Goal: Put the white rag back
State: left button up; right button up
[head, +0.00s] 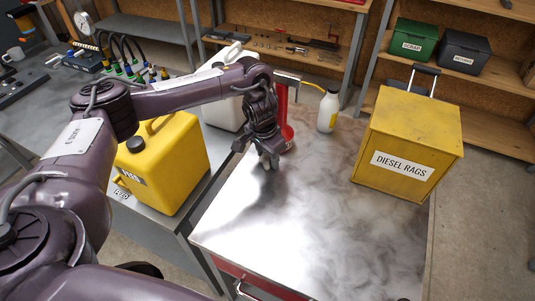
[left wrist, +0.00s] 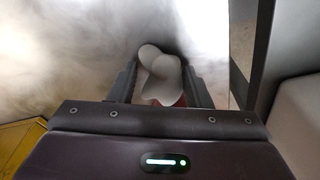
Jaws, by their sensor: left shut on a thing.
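My left gripper (head: 266,162) is over the left part of the steel table top (head: 300,225). It is shut on the white rag (left wrist: 160,72), which shows bunched between the two fingers in the left wrist view. I cannot tell whether the rag touches the table. The yellow box marked DIESEL RAGS (head: 405,135) stands on the right of the table, apart from the gripper. My right gripper is not in view.
A red upright tool (head: 284,118) stands just behind my left gripper. A white bottle (head: 328,110) stands at the table's back. A yellow jerrycan (head: 165,160) and a white canister (head: 222,112) stand to the left. The table's front and middle are clear.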

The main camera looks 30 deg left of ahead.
aim_at(264, 156)
pick_arm(q)
jog(key=o, duration=1)
jog(key=shift+c, duration=0.2)
jog(key=shift+r, duration=0.35)
notch_tip(264, 156, up, 11)
jog(key=s+p, duration=0.1)
jog(key=p, duration=0.1)
jog(key=shift+s+a+r, duration=0.15)
jog(key=shift+a+r, duration=0.05)
